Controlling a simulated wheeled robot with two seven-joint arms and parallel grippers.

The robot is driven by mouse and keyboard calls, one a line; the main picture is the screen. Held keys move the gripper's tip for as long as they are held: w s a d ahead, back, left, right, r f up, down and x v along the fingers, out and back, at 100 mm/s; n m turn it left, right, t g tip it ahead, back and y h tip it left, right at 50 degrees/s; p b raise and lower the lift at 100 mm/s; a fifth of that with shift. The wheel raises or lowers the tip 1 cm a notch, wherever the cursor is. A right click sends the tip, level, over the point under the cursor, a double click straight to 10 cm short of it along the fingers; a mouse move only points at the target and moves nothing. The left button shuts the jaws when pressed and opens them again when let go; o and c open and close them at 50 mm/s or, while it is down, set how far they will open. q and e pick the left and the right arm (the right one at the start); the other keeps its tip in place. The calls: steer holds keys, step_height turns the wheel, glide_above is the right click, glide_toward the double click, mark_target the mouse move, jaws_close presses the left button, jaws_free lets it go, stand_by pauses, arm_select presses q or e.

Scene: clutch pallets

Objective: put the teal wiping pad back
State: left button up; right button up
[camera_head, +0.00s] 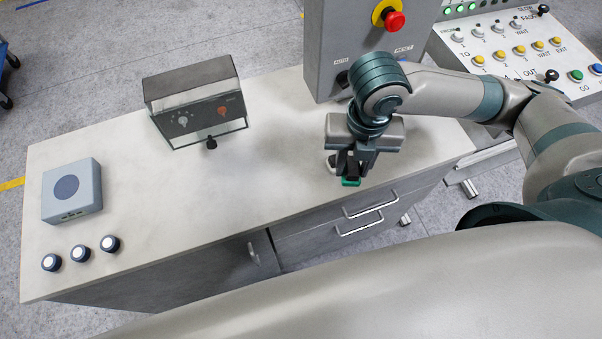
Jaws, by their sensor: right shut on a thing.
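The teal wiping pad (350,183) shows as a small green-teal edge under my right gripper (348,172). The right gripper points down near the front right part of the workbench and is shut on the pad. Most of the pad is hidden by the fingers, and I cannot tell whether it touches the bench top. My left gripper is not in view.
The workbench (260,190) has clear room in its middle. A dark box with knobs (205,108) stands at the back. A grey-blue box (90,205) and three round knobs (80,253) are at left. A control cabinet (335,40) and button panel (480,80) stand behind right.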

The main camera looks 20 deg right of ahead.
steer(key=shift+w+a+f, duration=0.2)
steer(key=w+a+f+p, duration=0.1)
steer(key=w+a+f, duration=0.1)
steer(key=w+a+f+p, duration=0.1)
steer(key=w+a+f, duration=0.1)
steer(key=a, duration=0.1)
steer(key=w+a+f+p, duration=0.1)
steer(key=w+a+f, duration=0.1)
steer(key=w, duration=0.1)
steer(key=shift+a, duration=0.35)
steer(key=shift+w+a+f, duration=0.2)
steer(key=shift+w+f, duration=0.05)
steer(key=shift+f, duration=0.1)
step_height(320, 180, down, 3)
steer(key=shift+r+p, duration=0.2)
steer(key=shift+p, duration=0.8)
steer(key=shift+f, duration=0.6)
